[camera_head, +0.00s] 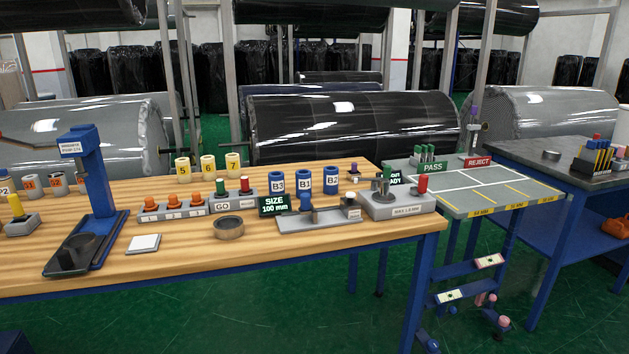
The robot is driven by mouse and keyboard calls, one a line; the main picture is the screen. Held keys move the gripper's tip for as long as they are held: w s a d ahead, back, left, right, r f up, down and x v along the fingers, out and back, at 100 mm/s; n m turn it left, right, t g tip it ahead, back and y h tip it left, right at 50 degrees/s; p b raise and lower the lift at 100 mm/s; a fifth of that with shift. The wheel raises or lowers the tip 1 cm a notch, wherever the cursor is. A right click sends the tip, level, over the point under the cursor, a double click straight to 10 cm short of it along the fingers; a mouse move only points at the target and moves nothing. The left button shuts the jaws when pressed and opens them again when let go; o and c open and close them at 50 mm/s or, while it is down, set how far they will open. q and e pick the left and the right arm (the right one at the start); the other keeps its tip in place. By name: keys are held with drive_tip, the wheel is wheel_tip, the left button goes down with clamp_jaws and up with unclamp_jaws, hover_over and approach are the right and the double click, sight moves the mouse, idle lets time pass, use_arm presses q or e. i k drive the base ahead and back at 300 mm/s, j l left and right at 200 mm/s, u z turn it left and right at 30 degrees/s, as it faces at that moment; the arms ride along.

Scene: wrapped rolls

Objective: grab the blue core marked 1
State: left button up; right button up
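The blue core marked B1 (304,181) stands upright on the wooden table (190,262), towards its back edge. It is the middle one of three blue cores with white labels. The core marked B3 (277,182) is on its left and the core marked B2 (331,180) is on its right, with small gaps between them. Neither of my grippers shows in the head view.
A SIZE 100 mm sign (274,206) and a grey fixture with a blue part (318,218) stand in front of the cores. Yellow cores (208,166) stand to the left. A grey box with a red button (397,204) is at the right.

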sight(303, 177)
drive_tip(key=i+l+z, duration=0.15)
drive_tip(key=i+z, duration=0.15)
drive_tip(key=i, duration=0.8)
